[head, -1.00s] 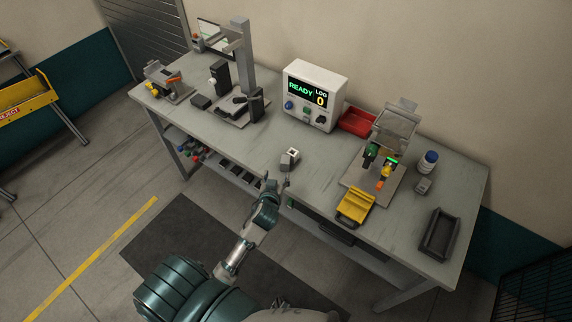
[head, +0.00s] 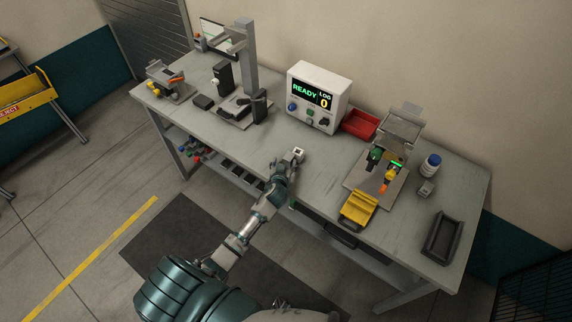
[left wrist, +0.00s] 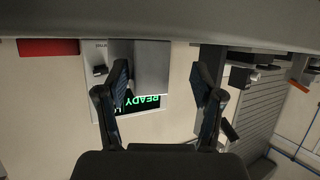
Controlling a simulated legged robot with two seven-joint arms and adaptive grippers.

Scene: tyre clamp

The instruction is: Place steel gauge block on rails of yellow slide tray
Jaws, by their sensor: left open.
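The steel gauge block (head: 299,153), a small grey block with a pale top marking, stands on the bench near its front edge, below the display box. In the upside-down left wrist view the block (left wrist: 152,70) shows between the finger tips, closer to the left-hand finger. My left gripper (head: 287,168) is open at the block, its fingers (left wrist: 160,78) apart on either side; whether either touches it I cannot tell. The yellow slide tray (head: 358,209) sits at the bench front, right of the block, before a clamp fixture. My right gripper is not in view.
A display box (head: 318,97) reading READY stands behind the block, with a red bin (head: 360,123) beside it. The clamp fixture (head: 383,165), a blue-capped bottle (head: 431,165) and a dark tray (head: 441,236) occupy the right. Bench between block and yellow tray is clear.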

